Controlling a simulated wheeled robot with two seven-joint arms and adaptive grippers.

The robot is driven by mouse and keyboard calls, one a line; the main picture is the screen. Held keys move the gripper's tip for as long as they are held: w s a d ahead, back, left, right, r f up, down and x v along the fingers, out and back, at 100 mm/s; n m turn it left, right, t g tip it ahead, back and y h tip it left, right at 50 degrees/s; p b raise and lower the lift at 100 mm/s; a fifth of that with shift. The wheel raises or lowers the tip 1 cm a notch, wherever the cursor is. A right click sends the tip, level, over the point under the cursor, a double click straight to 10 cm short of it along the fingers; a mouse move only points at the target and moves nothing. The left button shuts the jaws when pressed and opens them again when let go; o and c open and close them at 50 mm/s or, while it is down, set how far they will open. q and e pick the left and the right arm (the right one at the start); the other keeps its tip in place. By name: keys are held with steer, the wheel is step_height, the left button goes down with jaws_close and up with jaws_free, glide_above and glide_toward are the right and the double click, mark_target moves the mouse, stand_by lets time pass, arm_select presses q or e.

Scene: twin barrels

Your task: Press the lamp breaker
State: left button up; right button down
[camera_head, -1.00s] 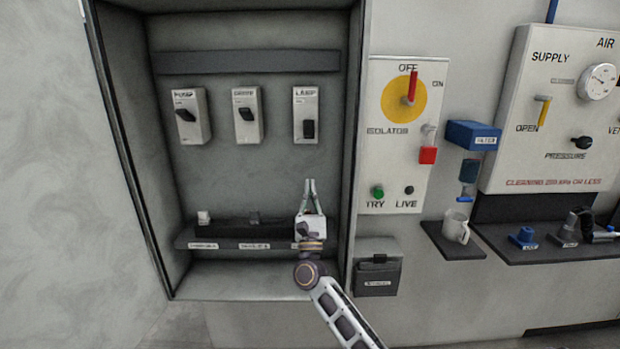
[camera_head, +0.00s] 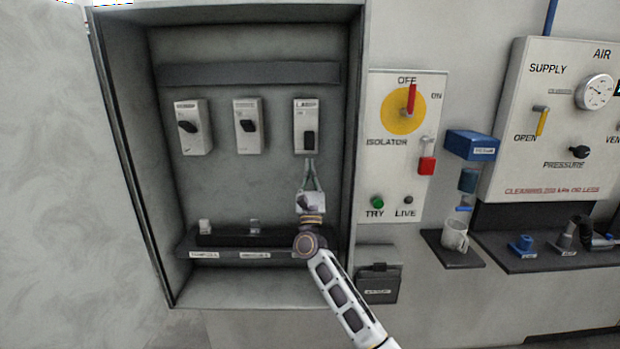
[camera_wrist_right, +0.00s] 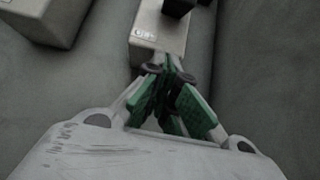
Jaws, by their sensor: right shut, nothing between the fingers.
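The lamp breaker (camera_head: 306,114) is the rightmost of three pale breaker boxes in the open grey cabinet. Its black toggle (camera_head: 309,141) sits low on its face, unlike the other two. My right gripper (camera_head: 309,161) is shut and empty, with its tips just below the box's lower edge. In the right wrist view the green-padded fingers (camera_wrist_right: 170,70) meet just under the pale breaker box (camera_wrist_right: 160,35), and the dark toggle (camera_wrist_right: 178,6) shows at the top edge. I cannot tell whether the tips touch the box. My left gripper is not in view.
The other two breakers (camera_head: 192,127) (camera_head: 248,126) stand to the left, toggles higher. The cabinet's right wall (camera_head: 355,150) is close to my right arm. A shelf (camera_head: 215,257) with small parts lies below. The isolator panel (camera_head: 385,190) is to the right.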

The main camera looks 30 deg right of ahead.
mark_target(309, 140)
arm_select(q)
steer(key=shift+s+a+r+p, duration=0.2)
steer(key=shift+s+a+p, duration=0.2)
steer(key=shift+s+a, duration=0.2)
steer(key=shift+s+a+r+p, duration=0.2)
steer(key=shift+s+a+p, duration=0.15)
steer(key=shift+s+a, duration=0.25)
arm_select(e)
steer(key=shift+s+a+r, duration=0.3)
steer(key=shift+s+r, duration=0.2)
steer(key=shift+r, duration=0.35)
steer(key=shift+s+a+r, duration=0.3)
steer(key=shift+s+r, duration=0.15)
steer(key=shift+r, duration=0.35)
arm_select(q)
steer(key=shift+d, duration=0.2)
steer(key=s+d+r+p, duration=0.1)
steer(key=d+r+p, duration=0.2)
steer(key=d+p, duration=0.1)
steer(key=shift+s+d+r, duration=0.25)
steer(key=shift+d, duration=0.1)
arm_select(e)
steer(key=shift+s+a+r+g+y, duration=0.2)
steer(key=shift+s+r+g+y, duration=0.15)
steer(key=shift+g, duration=0.15)
